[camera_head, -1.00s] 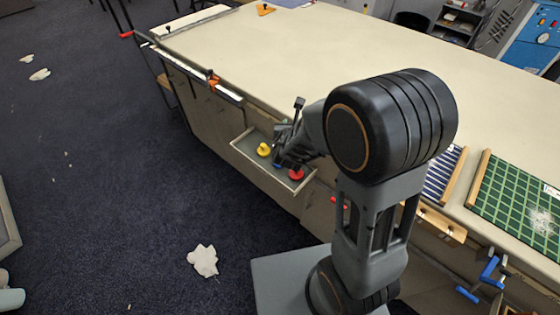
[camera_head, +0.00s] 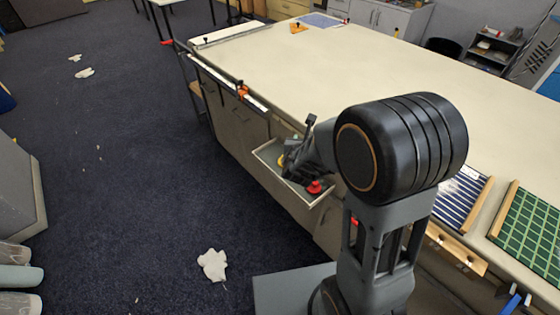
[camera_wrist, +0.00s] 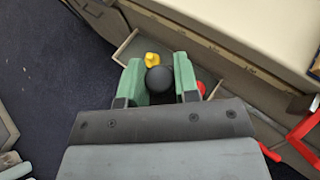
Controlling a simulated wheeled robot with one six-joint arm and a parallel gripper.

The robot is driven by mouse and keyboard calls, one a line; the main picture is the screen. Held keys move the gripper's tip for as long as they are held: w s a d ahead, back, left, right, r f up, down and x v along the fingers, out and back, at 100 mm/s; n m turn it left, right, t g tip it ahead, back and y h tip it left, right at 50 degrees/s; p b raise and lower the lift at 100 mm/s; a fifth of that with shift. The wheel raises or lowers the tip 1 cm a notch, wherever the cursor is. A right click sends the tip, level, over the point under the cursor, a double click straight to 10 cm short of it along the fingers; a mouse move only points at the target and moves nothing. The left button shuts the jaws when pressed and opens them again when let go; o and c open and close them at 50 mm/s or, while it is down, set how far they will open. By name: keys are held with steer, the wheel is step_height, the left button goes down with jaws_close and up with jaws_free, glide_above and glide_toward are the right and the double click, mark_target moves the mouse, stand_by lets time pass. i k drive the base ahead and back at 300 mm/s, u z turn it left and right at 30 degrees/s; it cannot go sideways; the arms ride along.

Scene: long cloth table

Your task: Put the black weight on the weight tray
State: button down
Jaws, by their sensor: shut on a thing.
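My gripper (camera_wrist: 159,82) has its green fingers closed on the sides of the black weight (camera_wrist: 159,77), which shows as a round dark knob in the wrist view. In the head view my gripper (camera_head: 289,168) is over a shallow tray (camera_head: 308,201) that juts from the table's side like an open drawer. I cannot tell whether the black weight touches the tray. A yellow weight (camera_wrist: 151,59) and a red weight (camera_wrist: 201,88) show beyond the fingers. In the head view the red weight (camera_head: 314,187) is clear, and the yellow weight (camera_head: 281,160) is mostly hidden by my gripper.
The long pale table (camera_head: 330,65) is largely clear in its middle. A blue striped board (camera_head: 462,194) and a green grid board (camera_head: 530,228) lie at its near right. A clamp with an orange part (camera_head: 242,91) sits on the left edge. White scraps (camera_head: 212,264) lie on the dark floor.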

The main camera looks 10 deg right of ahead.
mark_target(272, 153)
steer(key=u, duration=0.75)
steer(key=i, duration=0.9)
steer(key=u, duration=0.9)
